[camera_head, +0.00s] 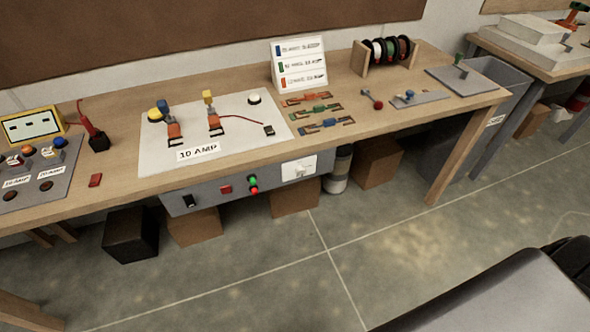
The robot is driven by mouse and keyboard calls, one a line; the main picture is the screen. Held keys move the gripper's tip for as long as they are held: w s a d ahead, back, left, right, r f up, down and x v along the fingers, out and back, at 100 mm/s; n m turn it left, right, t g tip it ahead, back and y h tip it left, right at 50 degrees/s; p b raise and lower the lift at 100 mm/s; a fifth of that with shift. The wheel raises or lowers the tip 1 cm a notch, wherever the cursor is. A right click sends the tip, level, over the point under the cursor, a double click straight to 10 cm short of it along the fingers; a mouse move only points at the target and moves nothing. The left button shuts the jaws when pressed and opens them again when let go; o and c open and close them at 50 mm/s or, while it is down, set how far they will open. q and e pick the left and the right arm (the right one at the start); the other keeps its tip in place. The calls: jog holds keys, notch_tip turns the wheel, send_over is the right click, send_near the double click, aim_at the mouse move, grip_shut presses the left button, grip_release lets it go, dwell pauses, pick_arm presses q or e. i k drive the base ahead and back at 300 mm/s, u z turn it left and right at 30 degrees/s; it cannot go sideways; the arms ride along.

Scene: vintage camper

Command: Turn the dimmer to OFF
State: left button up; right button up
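A grey control panel (228,196) is mounted under the front edge of the wooden workbench (345,107). It carries a white plate (299,168) at its right end, a red square button (226,189), a black switch (190,200) and a green-over-red pair of round parts (253,185). No part is readably labelled as a dimmer. The white plate may be it, but its setting is too small to read. Neither of my grippers is in view.
A white board marked 10 AMP (215,133) lies on the bench. A grey board with knobs (38,178) is at the left. Brown boxes (376,164) and a black box (130,234) stand under the bench. The floor in front is largely clear.

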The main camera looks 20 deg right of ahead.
aim_at(300, 171)
jog(key=z, duration=2.85)
jog(key=i, duration=2.35)
jog(key=u, duration=2.8)
